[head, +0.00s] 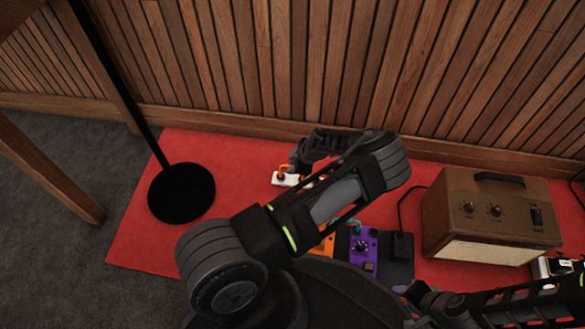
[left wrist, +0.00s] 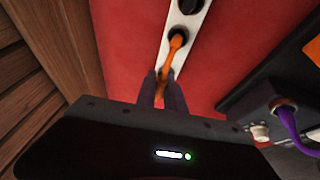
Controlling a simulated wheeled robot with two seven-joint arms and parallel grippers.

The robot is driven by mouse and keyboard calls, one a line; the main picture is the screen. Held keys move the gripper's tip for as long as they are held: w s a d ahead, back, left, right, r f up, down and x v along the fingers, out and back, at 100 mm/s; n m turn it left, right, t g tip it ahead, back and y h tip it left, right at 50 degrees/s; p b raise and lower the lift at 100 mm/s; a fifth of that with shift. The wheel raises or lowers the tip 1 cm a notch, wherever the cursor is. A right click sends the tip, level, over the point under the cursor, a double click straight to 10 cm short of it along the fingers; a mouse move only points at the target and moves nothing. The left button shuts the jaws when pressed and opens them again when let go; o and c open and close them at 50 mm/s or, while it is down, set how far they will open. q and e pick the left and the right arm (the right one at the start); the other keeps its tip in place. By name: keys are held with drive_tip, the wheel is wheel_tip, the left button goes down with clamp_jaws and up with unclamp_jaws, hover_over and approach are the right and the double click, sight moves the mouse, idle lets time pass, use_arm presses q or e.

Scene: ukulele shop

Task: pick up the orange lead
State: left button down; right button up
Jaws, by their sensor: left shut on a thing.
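The orange lead (left wrist: 174,48) is plugged into a socket on a white strip (left wrist: 192,20), in the left wrist view. The lead (head: 285,168) and the strip (head: 288,181) also show in the head view, on the red mat by the wall. My left gripper (left wrist: 163,88) is shut on the lead, with its fingers on either side of it just below the plug end. In the head view my left gripper (head: 296,164) is partly hidden by its own wrist.
A purple pedal (head: 363,252) and an orange pedal (head: 325,245) sit on a dark board (head: 400,268), partly behind my left arm. A brown amplifier (head: 490,218) stands to the right. A black round stand base (head: 181,193) is at left. The slatted wall (head: 300,60) closes off the back.

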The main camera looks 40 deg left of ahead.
use_arm(q)
wheel_tip(320, 180, up, 9)
drive_tip(key=p, duration=0.3)
drive_tip(key=shift+r+p, duration=0.1)
drive_tip(key=shift+p, duration=0.3)
idle(0.6)
